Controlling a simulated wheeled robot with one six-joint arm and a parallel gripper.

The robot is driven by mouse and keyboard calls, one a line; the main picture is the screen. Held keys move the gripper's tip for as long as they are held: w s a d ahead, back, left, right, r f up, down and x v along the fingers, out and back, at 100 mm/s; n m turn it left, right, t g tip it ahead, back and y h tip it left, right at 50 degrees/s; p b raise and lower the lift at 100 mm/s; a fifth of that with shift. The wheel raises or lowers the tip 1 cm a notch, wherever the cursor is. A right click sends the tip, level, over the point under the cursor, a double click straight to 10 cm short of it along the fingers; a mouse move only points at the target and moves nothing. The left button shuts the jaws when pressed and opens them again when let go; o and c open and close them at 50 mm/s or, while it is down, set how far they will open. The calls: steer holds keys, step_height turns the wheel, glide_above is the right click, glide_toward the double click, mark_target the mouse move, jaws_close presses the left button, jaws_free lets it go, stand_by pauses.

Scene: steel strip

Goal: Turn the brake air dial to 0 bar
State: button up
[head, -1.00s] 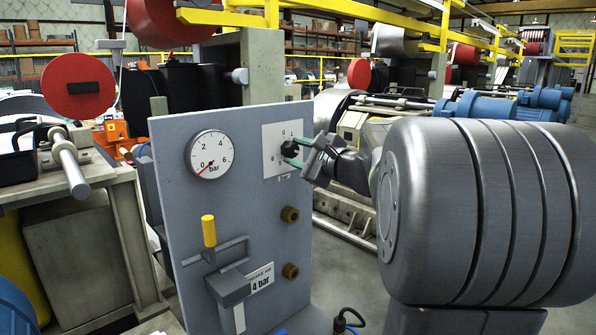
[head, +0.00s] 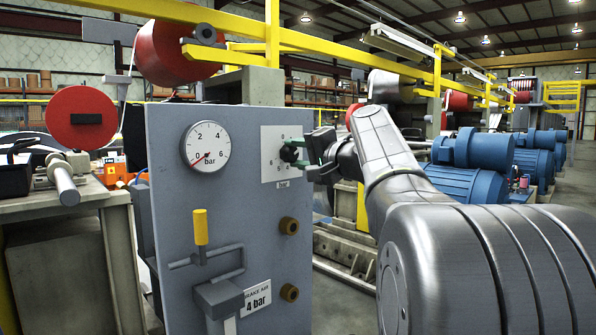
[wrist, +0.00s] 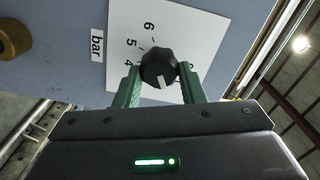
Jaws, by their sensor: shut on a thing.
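The dial's black knob (head: 288,153) sits on a white scale plate (head: 269,169) at the upper right of the grey panel. My gripper (head: 299,154) comes in from the right, its green fingers shut on the knob. In the wrist view the knob (wrist: 158,66) is between the fingertips, and its white mark points down towards my gripper's body. The numbers 4, 5 and 6 show left of and above the knob there; a number at its right is partly hidden by a finger. The word "bar" (wrist: 97,44) is on a small label beside the plate.
A round bar gauge (head: 207,146) has its red needle near 0. Below it are a yellow-handled lever (head: 201,227) and a label (head: 257,300) reading "BRAKE AIR 4 bar". Two brass fittings (head: 289,226) (head: 289,292) stick out below the dial.

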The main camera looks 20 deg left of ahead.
steer(key=n+b, duration=0.5)
steer(key=n, duration=0.1)
steer(key=shift+f+b, duration=0.2)
steer(key=shift+b, duration=0.15)
steer(key=n+b, duration=0.2)
steer(key=n, duration=0.1)
steer(key=n+b, duration=0.1)
steer(key=n, duration=0.2)
steer(key=shift+s+r+b, duration=0.1)
steer(key=shift+r+b, duration=0.1)
steer(key=shift+b, duration=0.15)
steer(key=o, duration=1)
steer(key=shift+c, duration=0.2)
steer(key=shift+r, duration=0.1)
steer(key=v, duration=1.3)
steer(key=shift+s+d, duration=0.15)
steer(key=shift+d, duration=0.2)
steer(key=shift+a, duration=0.1)
